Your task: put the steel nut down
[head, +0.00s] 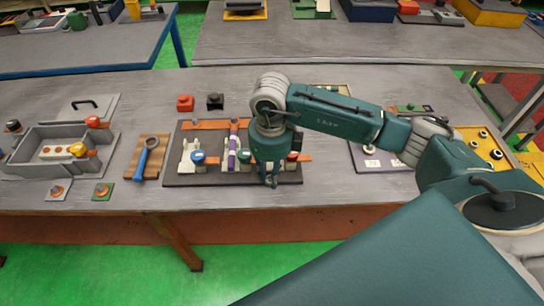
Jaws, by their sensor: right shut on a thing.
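My right gripper (272,182) points straight down over the right half of a dark board (232,180) on the grey workbench. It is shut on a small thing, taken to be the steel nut. The fingers hide the nut almost entirely, so I cannot see its shape or whether it touches the board. My left gripper is out of the picture.
A blue ring wrench (145,155) lies on a wooden block to the left. A grey tray (40,155) stands further left. A red block (185,103) and a black block (215,101) stand behind the board. A yellow board (485,150) with round parts is at right.

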